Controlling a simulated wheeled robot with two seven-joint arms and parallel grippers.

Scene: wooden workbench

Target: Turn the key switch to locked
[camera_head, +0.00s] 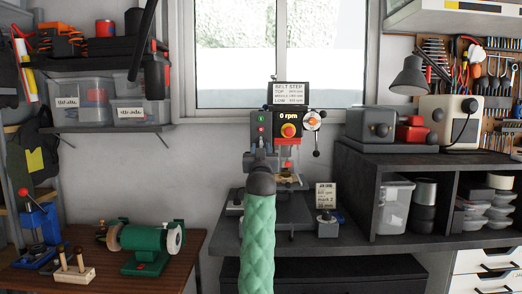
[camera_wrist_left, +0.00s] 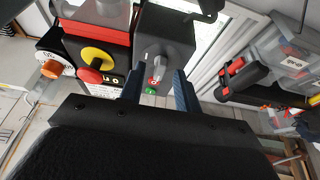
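The drill press (camera_head: 288,145) stands at the middle of the bench, with a grey switch box (camera_head: 261,124) on its left side. In the left wrist view the grey box (camera_wrist_left: 165,45) carries a grey key-like knob (camera_wrist_left: 152,68), with a red and a green button beside it. My left gripper (camera_wrist_left: 158,88) is open. Its two blue-grey fingers stand apart and point at the box face, with the buttons showing between them. I cannot tell whether they touch the box. My right gripper is not in view.
A red stop button on a yellow plate (camera_wrist_left: 97,58) sits beside the box. The dial with an orange knob (camera_head: 313,120) is at the press's right. A green grinder (camera_head: 144,244) stands on the left table. A small grey box with a card (camera_head: 326,222) stands right of the press.

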